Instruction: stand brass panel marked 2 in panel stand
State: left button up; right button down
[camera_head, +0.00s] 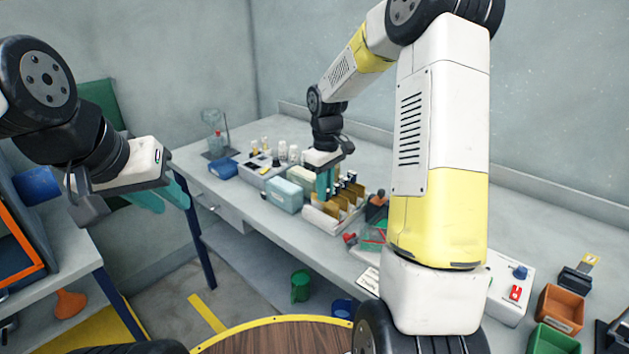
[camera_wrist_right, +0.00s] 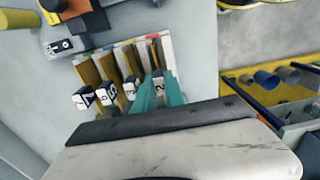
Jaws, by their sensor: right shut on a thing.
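Several brass panels (camera_head: 344,201) with black-and-white numbered tags stand in a row in a pale rack (camera_head: 318,219) on the bench. My right gripper (camera_head: 325,184) points down at the rack. In the right wrist view its teal fingers (camera_wrist_right: 160,90) are shut on the brass panel marked 2 (camera_wrist_right: 160,86), at the right end of the row of tags. The panel's lower part is hidden, so I cannot tell whether it is clear of its slot. A small dark stand (camera_head: 574,279) with a yellow tag is at the far right. My left gripper (camera_head: 165,198) is open and empty, away from the bench.
A teal box (camera_head: 284,196) stands beside the rack, with a blue container (camera_head: 223,168) and small bottles further left. An orange bin (camera_head: 560,309), a green bin (camera_head: 553,340) and a switch box (camera_head: 511,284) occupy the bench's right end. My right arm hides part of the bench.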

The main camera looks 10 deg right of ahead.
jog(key=c, duration=1.3)
grip_release()
jog(key=shift+c, duration=0.2)
notch_tip(320, 180, up, 7)
jog(key=shift+r, duration=0.4)
